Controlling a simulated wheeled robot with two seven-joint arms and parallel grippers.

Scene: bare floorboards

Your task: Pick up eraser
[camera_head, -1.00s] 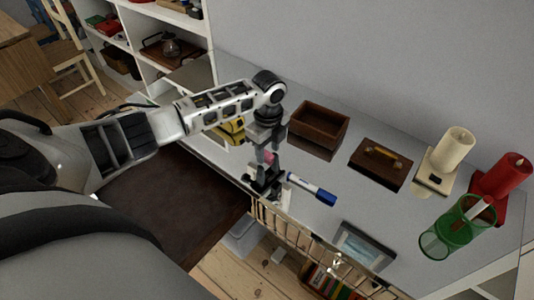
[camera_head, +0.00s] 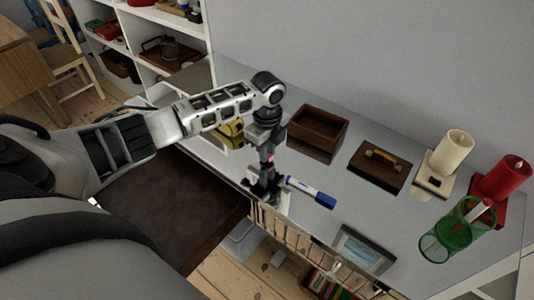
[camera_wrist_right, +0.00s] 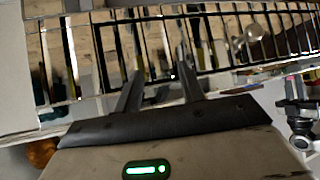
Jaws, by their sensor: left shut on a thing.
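The eraser (camera_head: 270,159) is a small pink thing on the shiny grey tabletop in the head view, mostly hidden by my left gripper. My left gripper (camera_head: 268,156) points down and is shut on it. The dark shape just below looks like the gripper's reflection in the tabletop. I cannot tell whether the eraser still touches the table. My right gripper (camera_wrist_right: 160,66) shows in the right wrist view, with its two fingers apart and nothing between them.
A blue and white marker (camera_head: 312,192) lies close to the right.

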